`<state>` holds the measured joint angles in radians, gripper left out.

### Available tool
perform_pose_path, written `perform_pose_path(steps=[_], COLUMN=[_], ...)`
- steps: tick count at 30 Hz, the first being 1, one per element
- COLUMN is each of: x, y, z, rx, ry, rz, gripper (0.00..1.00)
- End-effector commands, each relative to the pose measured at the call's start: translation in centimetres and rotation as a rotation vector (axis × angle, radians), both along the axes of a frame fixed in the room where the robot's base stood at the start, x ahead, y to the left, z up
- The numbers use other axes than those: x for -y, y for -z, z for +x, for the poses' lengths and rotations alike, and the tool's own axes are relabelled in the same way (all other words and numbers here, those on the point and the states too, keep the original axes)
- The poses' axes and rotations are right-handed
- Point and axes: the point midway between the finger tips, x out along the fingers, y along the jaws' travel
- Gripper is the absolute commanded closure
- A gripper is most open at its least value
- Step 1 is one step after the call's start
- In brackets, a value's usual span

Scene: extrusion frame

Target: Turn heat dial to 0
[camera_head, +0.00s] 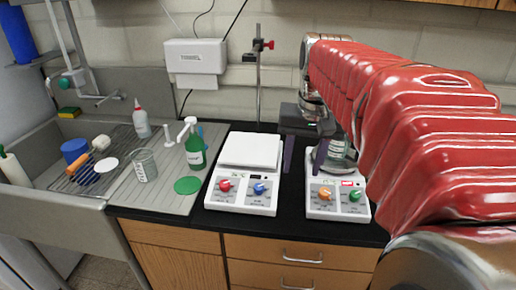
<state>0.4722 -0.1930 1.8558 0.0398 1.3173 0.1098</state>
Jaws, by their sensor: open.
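Two white hotplate-style units stand on the black counter. The left unit (247,200) has a red dial (225,185) and a blue dial (259,188) on its front. The labels are too small to read, so I cannot tell which dial is heat. My gripper (303,168) is open and empty, pointing down, with its fingers above and behind the orange dial, partly over the right unit's left edge.
A glass vessel (337,153) stands on the right unit, partly hidden by my gripper. A clamp stand (259,85) rises behind the units. A green bottle (194,150), beaker (144,166) and sink (50,160) lie left. My red arm covers the right side.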

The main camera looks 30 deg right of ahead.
Motion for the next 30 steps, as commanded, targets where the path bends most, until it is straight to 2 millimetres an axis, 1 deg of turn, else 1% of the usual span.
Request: perform_pose_path(steps=[1, 6, 9, 12, 16, 25, 30], x=[1.6, 6.4, 8.8, 10.3, 11.0, 11.0, 10.9], y=[-0.2, -0.7, -0.9, -1.0, -1.0, -1.0, -0.4], z=[0.4, 0.9, 0.9, 0.8, 0.8, 0.8, 0.8], rx=[-0.018, -0.071, -0.096, -0.112, -0.12, -0.12, -0.12], ry=[0.038, 0.156, 0.212, 0.247, 0.264, 0.264, 0.264], rz=[0.013, 0.057, 0.08, 0.094, 0.103, 0.103, 0.103], gripper=[0.57, 0.57, 0.57, 0.57, 0.57, 0.57, 0.57])
